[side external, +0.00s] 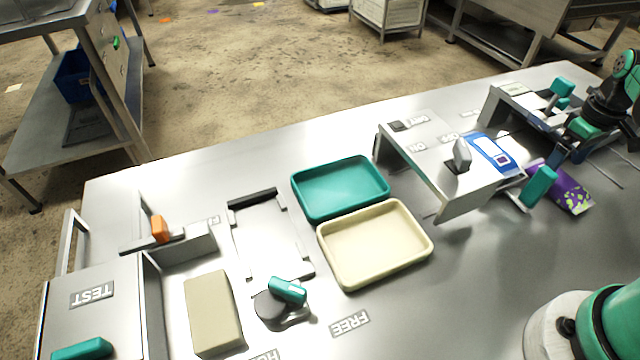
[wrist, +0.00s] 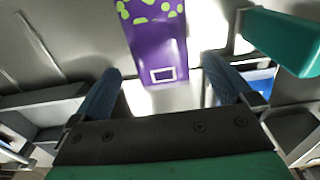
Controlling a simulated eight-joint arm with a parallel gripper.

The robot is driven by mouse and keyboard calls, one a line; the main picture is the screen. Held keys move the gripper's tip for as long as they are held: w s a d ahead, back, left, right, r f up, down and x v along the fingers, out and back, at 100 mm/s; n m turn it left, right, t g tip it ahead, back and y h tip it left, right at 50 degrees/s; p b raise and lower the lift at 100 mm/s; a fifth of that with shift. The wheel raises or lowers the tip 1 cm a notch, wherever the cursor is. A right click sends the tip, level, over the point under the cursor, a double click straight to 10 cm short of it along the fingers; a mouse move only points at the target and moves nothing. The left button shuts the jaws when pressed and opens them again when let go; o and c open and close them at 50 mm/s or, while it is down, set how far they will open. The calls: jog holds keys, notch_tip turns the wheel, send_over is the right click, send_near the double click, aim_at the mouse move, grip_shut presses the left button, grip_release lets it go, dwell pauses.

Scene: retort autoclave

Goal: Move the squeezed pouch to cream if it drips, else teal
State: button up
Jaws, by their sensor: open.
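A purple pouch (side external: 572,192) with green spots lies on the table at the right, partly behind a teal handle (side external: 539,186). No drip can be made out on it. In the wrist view the pouch (wrist: 158,45) lies ahead, between the lines of my two fingers. My gripper (wrist: 165,88) is open and empty, its blue fingers apart from the pouch. In the side view my gripper (side external: 568,157) is just above and behind the pouch, partly hidden. The teal tray (side external: 311,208) and the cream tray (side external: 349,280) are empty, side by side at mid-table.
The teal handle (wrist: 282,42) is close on the right in the wrist view. A beige block (side external: 213,312) and TEST box (side external: 95,290) are at left.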

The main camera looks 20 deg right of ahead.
jog(key=shift+f, duration=1.65)
jog(key=c, duration=1.3)
jog(key=shift+r, duration=0.15)
